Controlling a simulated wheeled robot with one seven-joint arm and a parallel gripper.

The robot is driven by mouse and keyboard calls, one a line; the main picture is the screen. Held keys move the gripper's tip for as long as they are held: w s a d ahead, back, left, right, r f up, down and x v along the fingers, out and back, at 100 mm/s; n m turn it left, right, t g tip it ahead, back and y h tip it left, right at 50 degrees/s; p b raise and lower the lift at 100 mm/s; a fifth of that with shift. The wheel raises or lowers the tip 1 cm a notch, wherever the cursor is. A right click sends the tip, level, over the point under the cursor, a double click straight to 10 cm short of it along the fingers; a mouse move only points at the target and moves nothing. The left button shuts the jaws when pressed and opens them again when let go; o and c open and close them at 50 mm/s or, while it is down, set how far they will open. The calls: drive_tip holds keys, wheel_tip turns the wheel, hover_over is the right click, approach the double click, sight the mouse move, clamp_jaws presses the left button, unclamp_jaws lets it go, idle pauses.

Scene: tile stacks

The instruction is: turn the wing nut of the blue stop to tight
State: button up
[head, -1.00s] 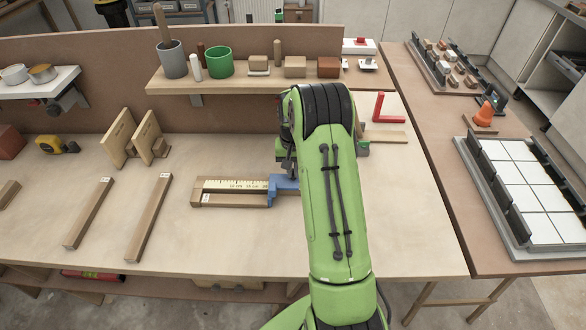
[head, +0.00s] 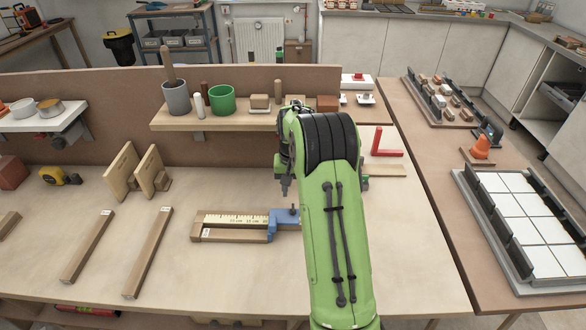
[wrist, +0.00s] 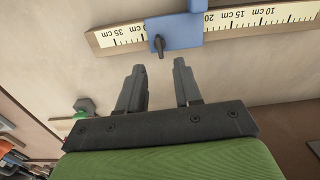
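The blue stop (head: 282,222) sits on the wooden ruler rail (head: 225,218), at its right part, partly behind my arm. It also shows in the wrist view (wrist: 185,30), at the top middle. The wing nut (wrist: 158,46) is a small dark piece on the stop's face. Its small dark top shows in the head view (head: 292,208). I cannot tell from it how tight it is. My gripper (wrist: 159,64) is open and empty. Its two fingers are apart, with the nut beyond the gap between their tips.
Two wooden bars (head: 148,252) and (head: 88,246) lie left of the rail. Two upright wooden pieces (head: 122,172) stand behind them. A shelf (head: 235,118) with cups and blocks runs along the back. A red angle (head: 385,145) lies to the right. The bench front is clear.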

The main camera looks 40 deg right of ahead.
wheel_tip(320, 180, up, 9)
drive_tip(key=p, duration=0.1)
drive_tip(key=shift+f, duration=0.15)
drive_tip(key=s+a+r+n+t, duration=0.3)
drive_tip(key=s+a+r, duration=0.7)
drive_tip(key=a+r, duration=0.25)
drive_tip(key=s+a+f+n+t, duration=0.1)
drive_tip(key=s+a, duration=0.3)
drive_tip(key=s, duration=0.4)
drive_tip(key=s+a+f+n+t, duration=0.1)
drive_tip(key=s+a+n, duration=0.2)
drive_tip(key=s, duration=0.4)
drive_tip(key=shift+s+a+f+t, duration=0.3)
drive_tip(key=shift+s+a, duration=0.05)
drive_tip(key=shift+a, duration=0.4)
